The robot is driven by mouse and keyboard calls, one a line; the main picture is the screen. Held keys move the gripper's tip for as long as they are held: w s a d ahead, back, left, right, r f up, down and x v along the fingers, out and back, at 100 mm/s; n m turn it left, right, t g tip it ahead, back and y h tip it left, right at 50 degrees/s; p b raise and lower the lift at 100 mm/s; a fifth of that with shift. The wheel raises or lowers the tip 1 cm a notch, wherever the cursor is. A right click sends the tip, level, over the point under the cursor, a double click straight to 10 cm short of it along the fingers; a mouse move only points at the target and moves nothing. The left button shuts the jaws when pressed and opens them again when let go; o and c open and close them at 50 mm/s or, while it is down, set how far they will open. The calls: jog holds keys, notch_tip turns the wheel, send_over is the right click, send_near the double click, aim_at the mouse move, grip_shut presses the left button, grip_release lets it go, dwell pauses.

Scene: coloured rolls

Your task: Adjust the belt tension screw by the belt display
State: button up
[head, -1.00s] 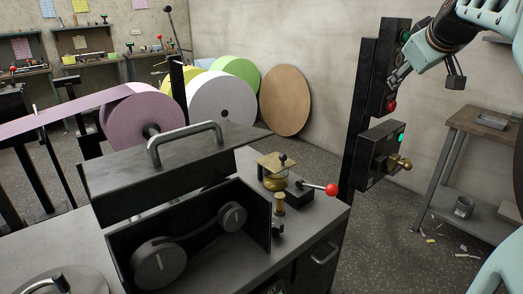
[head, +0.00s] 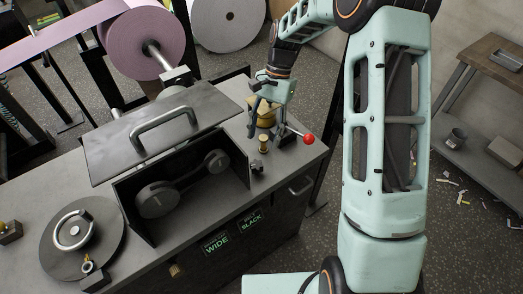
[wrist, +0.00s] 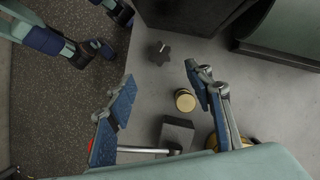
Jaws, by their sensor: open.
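The belt box (head: 135,208) stands open on the bench, with two dark pulleys and a belt (head: 190,180) inside. Beside its right wall is a small dark star-shaped knob (head: 257,168), also seen in the wrist view (wrist: 160,53). A short brass knob (head: 263,146) stands close by and shows from above in the wrist view (wrist: 185,101). I cannot tell which of these is the tension screw. My gripper (head: 266,131) is open and empty, fingers pointing down above the brass knob.
A red-ball lever (head: 308,139) on a dark block (wrist: 177,133) sits close to my gripper's fingers. The belt box's raised lid (head: 165,138) with its handle lies to the left. A round disc (head: 83,236) is at the bench's left. A shelf stands far right.

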aim_at(257, 164)
jog(key=p+x, duration=0.1)
jog(key=x, duration=1)
jog(key=shift+s+a, duration=0.15)
jog(key=shift+s, duration=0.05)
jog(key=shift+r, duration=0.1)
jog(key=c, duration=1.2)
jog(key=shift+o, duration=0.2)
jog(key=shift+m, duration=0.4)
jog(key=m+t+y+b, duration=0.1)
jog(key=m, duration=0.2)
jog(key=shift+m, duration=0.3)
jog(key=shift+w+m+t+y+b, duration=0.1)
jog(key=shift+m+t+y+b, duration=0.4)
jog(key=shift+m, duration=1.3)
